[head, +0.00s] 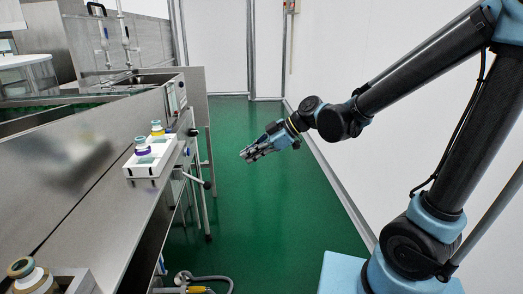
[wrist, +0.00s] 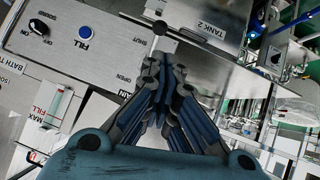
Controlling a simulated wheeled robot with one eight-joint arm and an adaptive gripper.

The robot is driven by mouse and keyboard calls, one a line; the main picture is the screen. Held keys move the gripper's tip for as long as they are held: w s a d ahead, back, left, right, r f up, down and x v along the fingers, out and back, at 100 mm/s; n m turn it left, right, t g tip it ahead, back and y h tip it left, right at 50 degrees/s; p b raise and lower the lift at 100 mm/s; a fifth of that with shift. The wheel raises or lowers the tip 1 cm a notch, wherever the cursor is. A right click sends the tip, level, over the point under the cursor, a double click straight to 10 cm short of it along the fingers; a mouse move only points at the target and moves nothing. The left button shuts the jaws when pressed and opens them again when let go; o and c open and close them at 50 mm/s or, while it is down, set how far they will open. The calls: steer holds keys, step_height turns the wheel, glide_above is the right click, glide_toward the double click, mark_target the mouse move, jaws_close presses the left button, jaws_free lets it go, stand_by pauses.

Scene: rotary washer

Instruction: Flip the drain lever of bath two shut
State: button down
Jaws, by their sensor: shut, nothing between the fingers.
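My gripper (head: 246,156) hangs in the air over the green aisle in the head view, right of the steel bench and apart from it. In the wrist view my gripper (wrist: 155,64) is shut and empty, pointing at the steel front panel. A black ball knob (wrist: 160,28) shows just beyond the fingertips, with a small gap in the picture; I cannot tell if it belongs to the bath two drain lever. A panel lettered "OPEN", partly hidden by the fingers, lies behind. In the head view a lever with a black ball end (head: 207,185) sticks out below the bench edge.
A control panel (wrist: 60,28) with a black knob and blue FILL button (wrist: 85,33) is at upper left of the wrist view. A "TANK 2" label (wrist: 217,32) is to the right. A white tray (head: 147,169) with capped bottles sits on the bench. The green floor (head: 270,205) is open.

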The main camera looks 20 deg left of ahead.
steer(key=shift+v, duration=1.6)
steer(key=shift+w+f, duration=0.1)
steer(key=w+d+f+m+t+h, duration=0.25)
steer(key=d+m, duration=0.25)
steer(key=d, duration=0.7)
steer(key=w+d+f+m+t+h, duration=0.25)
steer(key=d+m, duration=0.35)
steer(key=d, duration=0.5)
steer(key=s+d+f+m+h, duration=0.2)
steer(key=d+m, duration=0.4)
steer(key=d, duration=0.5)
steer(key=s+d+f+m+h, duration=0.3)
steer(key=s+d+f+m, duration=0.1)
steer(key=d, duration=0.7)
steer(key=shift+s+d+f+m, duration=0.3)
steer(key=shift+d+f+m, duration=0.15)
steer(key=shift+m, duration=0.75)
steer(key=shift+a, duration=0.1)
